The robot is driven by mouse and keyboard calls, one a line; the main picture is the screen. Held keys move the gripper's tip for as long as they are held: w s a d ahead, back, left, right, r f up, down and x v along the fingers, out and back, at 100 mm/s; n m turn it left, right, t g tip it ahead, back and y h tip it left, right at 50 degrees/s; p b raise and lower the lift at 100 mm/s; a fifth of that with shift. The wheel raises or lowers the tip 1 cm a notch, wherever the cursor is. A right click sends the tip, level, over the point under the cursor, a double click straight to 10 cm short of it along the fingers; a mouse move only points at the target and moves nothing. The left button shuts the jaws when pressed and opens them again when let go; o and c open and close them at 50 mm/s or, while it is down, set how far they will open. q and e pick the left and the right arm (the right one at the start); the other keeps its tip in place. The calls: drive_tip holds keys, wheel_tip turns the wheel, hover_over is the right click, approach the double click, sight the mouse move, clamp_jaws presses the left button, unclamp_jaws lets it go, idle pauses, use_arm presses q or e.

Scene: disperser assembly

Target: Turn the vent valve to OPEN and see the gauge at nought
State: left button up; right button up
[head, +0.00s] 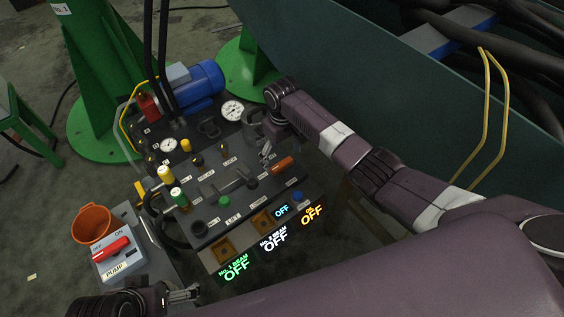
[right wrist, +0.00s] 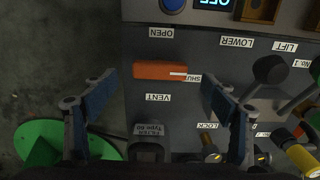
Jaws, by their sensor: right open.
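The vent valve has an orange handle (head: 282,163) on the dark panel; it also shows in the right wrist view (right wrist: 155,70). In that view the handle lies lengthwise, its white-marked end at the SHUT label; OPEN is printed on one side and VENT on the other. My right gripper (head: 266,155) is open above the panel. Its two fingers (right wrist: 160,88) stand apart on either side of the handle in the picture, with no visible contact. A larger gauge (head: 232,110) and a smaller gauge (head: 168,145) have needles too small to read. My left gripper (head: 184,294) is at the bottom left, its opening unclear.
Levers (head: 240,175) and knobs crowd the panel beside the valve. Lit displays reading OFF (head: 275,240) line the front edge. A pump box (head: 115,257) with a red switch and an orange bucket (head: 92,223) stand left. A blue motor (head: 200,85) sits behind.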

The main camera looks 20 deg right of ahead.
sight(282, 164)
drive_tip(key=shift+f+b, duration=0.4)
drive_tip(key=shift+f, duration=1.25)
drive_tip(key=shift+c, duration=0.3)
drive_tip(key=c, duration=1.1)
